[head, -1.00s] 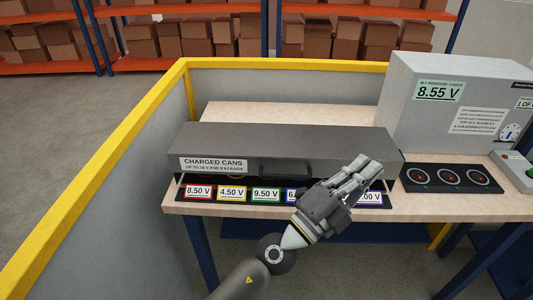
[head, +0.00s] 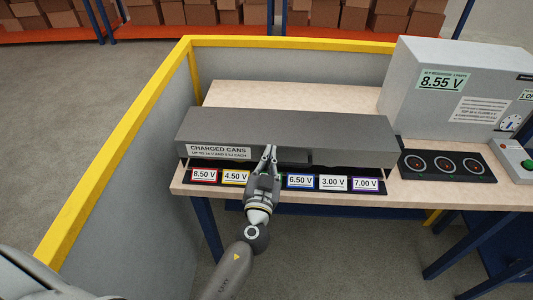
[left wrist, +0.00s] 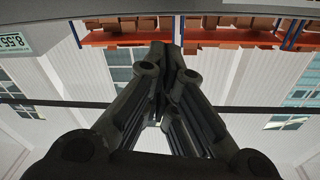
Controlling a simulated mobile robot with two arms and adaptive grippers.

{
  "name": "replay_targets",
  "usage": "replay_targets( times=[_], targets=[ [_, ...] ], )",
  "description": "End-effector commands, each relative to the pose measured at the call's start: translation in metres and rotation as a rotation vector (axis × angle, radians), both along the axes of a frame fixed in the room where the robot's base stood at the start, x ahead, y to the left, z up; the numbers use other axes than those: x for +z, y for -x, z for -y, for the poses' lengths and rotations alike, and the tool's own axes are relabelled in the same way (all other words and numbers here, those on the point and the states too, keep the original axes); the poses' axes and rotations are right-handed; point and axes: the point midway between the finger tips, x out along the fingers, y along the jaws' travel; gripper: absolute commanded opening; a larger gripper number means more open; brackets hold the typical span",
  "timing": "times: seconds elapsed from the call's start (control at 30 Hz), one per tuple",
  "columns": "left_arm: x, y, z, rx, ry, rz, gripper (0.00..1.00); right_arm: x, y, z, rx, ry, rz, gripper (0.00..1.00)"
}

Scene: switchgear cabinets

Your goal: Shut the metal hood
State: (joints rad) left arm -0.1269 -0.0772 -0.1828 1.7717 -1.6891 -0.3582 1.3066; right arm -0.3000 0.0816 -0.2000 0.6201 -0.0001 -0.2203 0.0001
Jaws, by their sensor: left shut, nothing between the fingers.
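The metal hood (head: 330,128) is a long dark grey cover on the bench, with a "CHARGED CANS" label (head: 218,152) at the left of its front face. A narrow dark gap shows under its front edge, above the row of voltage tags (head: 334,183). What is under the hood is hidden. My left gripper (head: 269,152) is shut and empty, with its fingertips at the middle of the hood's front face, beside the dark handle. I cannot tell if they touch. In the left wrist view the fingers (left wrist: 166,60) are together. My right gripper is not in view.
A grey cabinet (head: 445,75) reading 8.55 V stands at the right, with a black panel of three round dials (head: 445,164) before it. A yellow-edged partition (head: 290,42) borders the bench at left and back. Bare wooden bench top (head: 290,95) lies behind the hood.

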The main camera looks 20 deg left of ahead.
Motion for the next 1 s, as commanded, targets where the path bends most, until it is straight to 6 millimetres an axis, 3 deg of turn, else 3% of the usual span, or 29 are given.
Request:
replay_targets(
  times=[0.17,0.2,0.3,0.43,1.0],
  targets=[
    [0.006,-0.033,-0.006,0.001,-0.003,0.001,0.00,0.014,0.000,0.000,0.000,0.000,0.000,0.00],
    [-0.004,-0.033,-0.008,0.000,-0.002,-0.004,0.00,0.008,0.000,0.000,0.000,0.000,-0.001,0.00],
    [-0.023,-0.026,-0.011,-0.001,-0.005,-0.003,0.00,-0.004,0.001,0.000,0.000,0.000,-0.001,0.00],
    [-0.032,-0.023,-0.013,-0.001,-0.003,-0.001,0.00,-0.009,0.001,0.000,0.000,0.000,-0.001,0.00],
    [-0.040,-0.020,-0.013,-0.001,-0.003,0.004,0.00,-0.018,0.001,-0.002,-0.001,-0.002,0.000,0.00]
  ],
)
